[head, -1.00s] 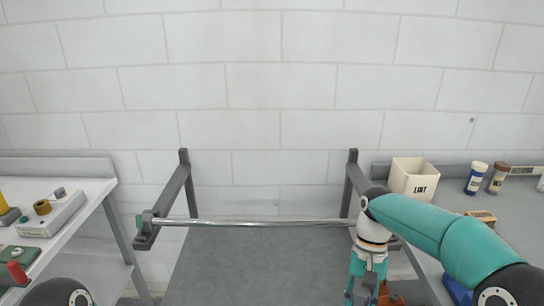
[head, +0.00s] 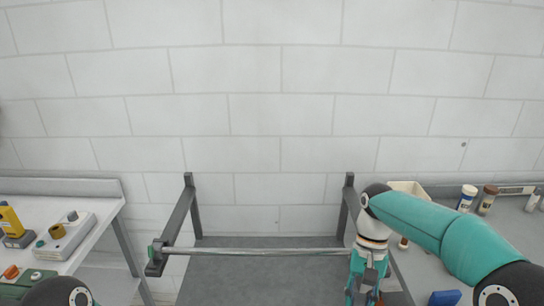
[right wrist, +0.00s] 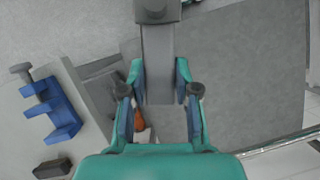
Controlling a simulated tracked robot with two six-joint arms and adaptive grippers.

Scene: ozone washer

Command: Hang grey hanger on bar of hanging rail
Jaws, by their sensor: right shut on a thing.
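The hanging rail's silver bar (head: 262,251) runs across the lower middle of the head view between two dark grey brackets. It also crosses the lower right of the right wrist view (right wrist: 280,145). My right gripper (right wrist: 160,82) is shut on a flat grey piece, seemingly the grey hanger (right wrist: 158,48), which points away from the palm and has a darker block at its far end. In the head view my right gripper (head: 364,295) is at the bottom edge near the bar's right end, and what it holds is hidden there. My left gripper is out of view.
A left table (head: 100,208) holds a grey box with knobs (head: 66,238). A right counter holds a cream bin (head: 408,187), jars (head: 467,198) and a blue object (head: 444,297). A blue pronged holder (right wrist: 52,108) and a dark block (right wrist: 52,168) show in the right wrist view.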

